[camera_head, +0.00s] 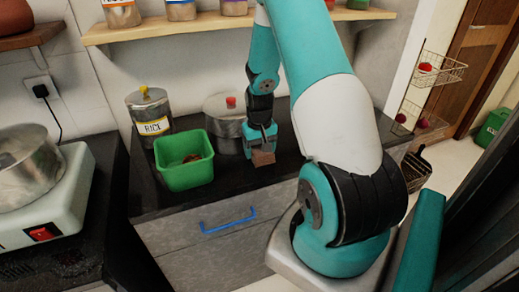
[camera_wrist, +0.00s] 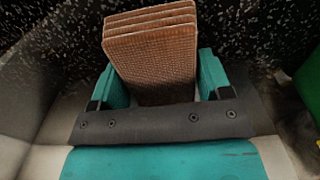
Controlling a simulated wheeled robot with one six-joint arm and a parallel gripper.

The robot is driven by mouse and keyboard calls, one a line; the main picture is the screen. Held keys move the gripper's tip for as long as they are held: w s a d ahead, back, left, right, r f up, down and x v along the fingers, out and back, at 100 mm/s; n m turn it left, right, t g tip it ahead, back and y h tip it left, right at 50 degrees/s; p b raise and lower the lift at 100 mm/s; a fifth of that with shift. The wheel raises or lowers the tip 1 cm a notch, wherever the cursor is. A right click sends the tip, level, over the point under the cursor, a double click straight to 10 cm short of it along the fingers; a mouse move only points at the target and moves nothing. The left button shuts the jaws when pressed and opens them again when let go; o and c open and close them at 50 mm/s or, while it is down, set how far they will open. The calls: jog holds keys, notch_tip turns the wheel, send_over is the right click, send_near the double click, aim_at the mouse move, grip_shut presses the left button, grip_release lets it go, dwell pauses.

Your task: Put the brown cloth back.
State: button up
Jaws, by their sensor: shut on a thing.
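The brown cloth (camera_head: 263,158) is a small folded stack held at the end of my gripper (camera_head: 262,148) in the head view. In the wrist view the cloth (camera_wrist: 152,50) shows as several brown woven layers between the two teal fingers of my gripper (camera_wrist: 153,85). The gripper is shut on it. The cloth is near the front part of the black counter (camera_head: 235,182), right of the green tub. Whether it touches the counter I cannot tell.
The green tub (camera_head: 185,173) with something brown inside stands left of my gripper. A RICE canister (camera_head: 150,118) and a lidded metal pot (camera_head: 222,125) stand behind. A drawer with a blue handle (camera_head: 228,221) is below. A wooden shelf (camera_head: 180,28) hangs above.

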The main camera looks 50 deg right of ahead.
jog(key=shift+f, duration=0.25)
jog(key=o, duration=1.1)
jog(key=shift+c, duration=0.2)
